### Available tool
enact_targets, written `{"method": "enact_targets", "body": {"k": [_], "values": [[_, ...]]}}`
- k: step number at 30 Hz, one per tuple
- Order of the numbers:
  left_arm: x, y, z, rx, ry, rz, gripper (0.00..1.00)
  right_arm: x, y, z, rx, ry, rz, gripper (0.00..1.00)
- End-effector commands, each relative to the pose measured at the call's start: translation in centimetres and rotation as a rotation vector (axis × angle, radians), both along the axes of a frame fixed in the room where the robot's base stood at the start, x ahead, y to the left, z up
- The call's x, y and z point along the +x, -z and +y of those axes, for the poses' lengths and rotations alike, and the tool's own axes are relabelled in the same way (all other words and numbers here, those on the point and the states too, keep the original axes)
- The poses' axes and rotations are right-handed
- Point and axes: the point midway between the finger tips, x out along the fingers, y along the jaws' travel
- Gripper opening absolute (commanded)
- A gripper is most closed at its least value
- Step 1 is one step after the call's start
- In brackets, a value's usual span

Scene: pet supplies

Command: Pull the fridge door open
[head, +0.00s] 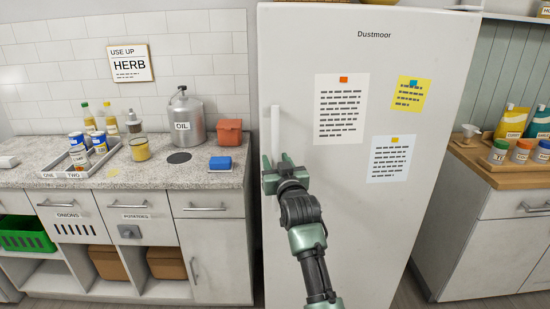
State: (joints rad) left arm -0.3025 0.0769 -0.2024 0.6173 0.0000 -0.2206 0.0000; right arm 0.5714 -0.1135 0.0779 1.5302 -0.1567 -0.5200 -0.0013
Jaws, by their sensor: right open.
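The white fridge (340,35) stands in the middle of the head view, with "Dustmoor" lettered near its top. Its door looks shut. A pale vertical handle (275,128) runs along the left edge of the door. My right gripper (277,160) is open at the lower part of the handle, with its fingers pointing up. It partly hides the handle's lower end. I cannot tell whether the fingers touch the handle. My left gripper is not in view.
Notes hang on the door, among them a white sheet (341,108) and a yellow one (409,94). A counter (215,178) with an oil can (187,117) and an orange box (229,132) adjoins on the left. Another cabinet (490,240) stands right of the fridge.

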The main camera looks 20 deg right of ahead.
Motion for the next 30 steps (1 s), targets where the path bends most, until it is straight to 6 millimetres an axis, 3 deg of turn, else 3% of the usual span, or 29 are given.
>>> {"method": "enact_targets", "body": {"k": [4,13,14,18,30], "values": [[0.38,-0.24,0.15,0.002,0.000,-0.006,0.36,1.24,-0.04,-0.15,0.000,0.001,0.000,0.41],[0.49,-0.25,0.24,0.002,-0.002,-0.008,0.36,1.52,0.07,-0.18,0.000,0.000,0.001,0.41],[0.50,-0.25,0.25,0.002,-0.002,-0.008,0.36,1.52,0.07,-0.18,0.000,0.000,0.001,0.39],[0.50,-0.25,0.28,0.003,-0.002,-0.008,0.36,1.51,0.07,-0.17,0.000,0.000,0.001,0.00],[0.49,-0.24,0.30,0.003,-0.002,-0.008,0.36,1.50,0.08,-0.16,-0.001,0.000,0.001,0.00]]}}
